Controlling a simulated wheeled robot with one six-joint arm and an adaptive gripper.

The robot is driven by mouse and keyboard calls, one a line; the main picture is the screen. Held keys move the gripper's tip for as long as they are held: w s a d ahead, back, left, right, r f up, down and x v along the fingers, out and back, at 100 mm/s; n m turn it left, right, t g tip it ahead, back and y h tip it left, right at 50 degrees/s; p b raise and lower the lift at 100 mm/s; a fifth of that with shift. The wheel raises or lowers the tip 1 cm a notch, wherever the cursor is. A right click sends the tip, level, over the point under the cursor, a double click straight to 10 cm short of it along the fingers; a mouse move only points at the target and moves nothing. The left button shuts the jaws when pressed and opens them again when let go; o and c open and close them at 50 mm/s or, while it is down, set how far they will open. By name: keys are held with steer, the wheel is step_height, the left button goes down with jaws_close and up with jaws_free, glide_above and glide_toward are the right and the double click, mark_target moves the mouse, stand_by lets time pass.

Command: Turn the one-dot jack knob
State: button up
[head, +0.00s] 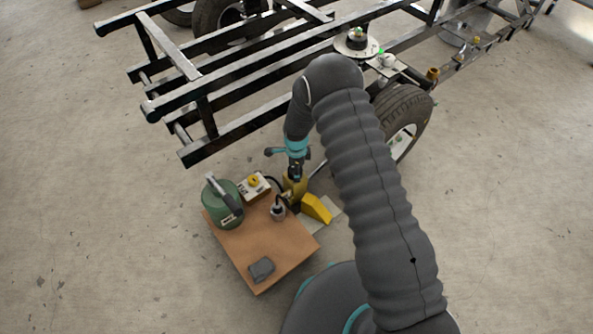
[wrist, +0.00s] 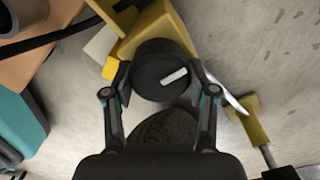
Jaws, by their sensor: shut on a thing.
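In the wrist view a round black knob (wrist: 160,72) with one white bar mark on its face sits on a yellow jack body (wrist: 150,27). I cannot make out a dot on it. My gripper (wrist: 163,86) has one finger on each side of the knob and is shut on it. In the head view my gripper (head: 295,170) points down at the yellow jack (head: 295,186) beside the brown board. My gripper hides most of the knob there.
A brown board (head: 262,245) carries a green canister (head: 224,203), a box with a yellow button (head: 253,187) and a grey block (head: 261,269). A yellow wedge (head: 317,208) lies right of the jack. A black frame (head: 215,105) and a tyre (head: 403,112) stand behind.

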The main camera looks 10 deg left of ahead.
steer(key=n+b, duration=0.2)
steer(key=n, duration=0.1)
steer(key=shift+f+n+b, duration=0.2)
steer(key=shift+n+b, duration=0.1)
steer(key=shift+b, duration=0.05)
steer(key=n+b, duration=0.2)
steer(key=n, duration=0.3)
steer(key=shift+w+a+b, duration=0.1)
steer(key=shift+w+b, duration=0.05)
steer(key=shift+b, duration=0.25)
steer(key=n+b, duration=0.1)
steer(key=n, duration=0.4)
steer(key=shift+a+r+b, duration=0.1)
steer(key=shift+b, duration=0.25)
steer(key=n+b, duration=0.1)
steer(key=n, duration=0.3)
steer(key=shift+a+n, duration=0.1)
steer(key=shift+n, duration=0.2)
steer(key=n+b, duration=0.1)
steer(key=n, duration=0.3)
steer(key=n+b, duration=0.1)
steer(key=n, duration=0.4)
steer(key=shift+a, duration=0.15)
steer(key=n, duration=0.4)
steer(key=shift+s+n, duration=0.25)
steer(key=shift+n, duration=0.05)
steer(key=shift+s+n+b, duration=0.1)
steer(key=shift+n+b, duration=0.25)
steer(key=shift+n, duration=1.75)
